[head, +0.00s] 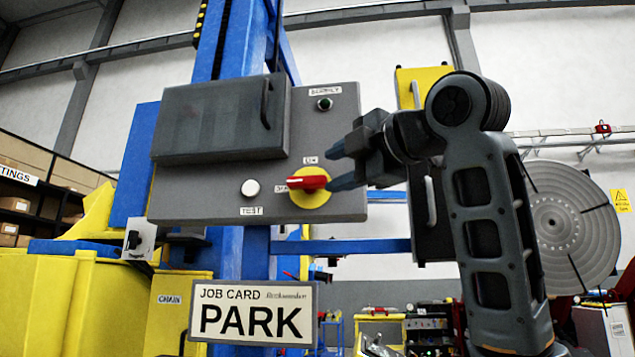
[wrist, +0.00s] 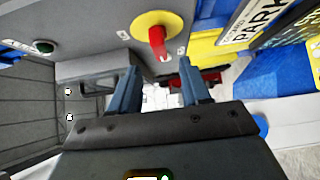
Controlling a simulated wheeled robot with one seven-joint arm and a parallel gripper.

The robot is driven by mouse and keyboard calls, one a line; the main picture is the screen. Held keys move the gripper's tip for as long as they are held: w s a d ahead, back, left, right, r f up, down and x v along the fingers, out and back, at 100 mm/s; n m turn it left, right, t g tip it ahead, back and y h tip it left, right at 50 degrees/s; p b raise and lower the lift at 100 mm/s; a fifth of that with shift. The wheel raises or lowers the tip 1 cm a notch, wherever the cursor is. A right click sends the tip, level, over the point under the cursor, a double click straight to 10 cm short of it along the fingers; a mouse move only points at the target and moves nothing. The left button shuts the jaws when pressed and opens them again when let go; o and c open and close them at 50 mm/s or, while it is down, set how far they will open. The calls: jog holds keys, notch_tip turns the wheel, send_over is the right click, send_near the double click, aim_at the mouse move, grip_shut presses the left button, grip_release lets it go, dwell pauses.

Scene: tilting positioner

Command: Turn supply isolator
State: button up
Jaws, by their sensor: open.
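The supply isolator is a red handle (head: 309,182) on a yellow round plate (head: 311,200), low on the right of a grey control box (head: 218,196). The handle lies roughly level in the head view. My gripper (head: 333,168) is just right of it, with its fingers open and pointing left toward it. In the wrist view the red handle (wrist: 158,42) shows just beyond the gap between the open fingertips (wrist: 157,62). Nothing is between the fingers; the handle looks close but not gripped. The lettering around the plate is partly hidden by my gripper.
The box also carries a green lamp (head: 324,103) under a SUPPLY label, a white TEST button (head: 250,188) and a protruding grey cover (head: 208,120) with a handle. A PARK job card (head: 252,313) hangs below. A yellow panel (head: 424,80) stands behind my arm.

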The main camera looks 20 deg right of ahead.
aim_at(312, 181)
jog(key=w, duration=0.2)
jog(key=w+a+p, duration=0.1)
jog(key=w, duration=0.2)
jog(key=w+p, duration=0.1)
jog(key=w, duration=0.1)
jog(key=shift+w+a, duration=0.25)
jog(key=shift+w, duration=0.05)
grip_shut()
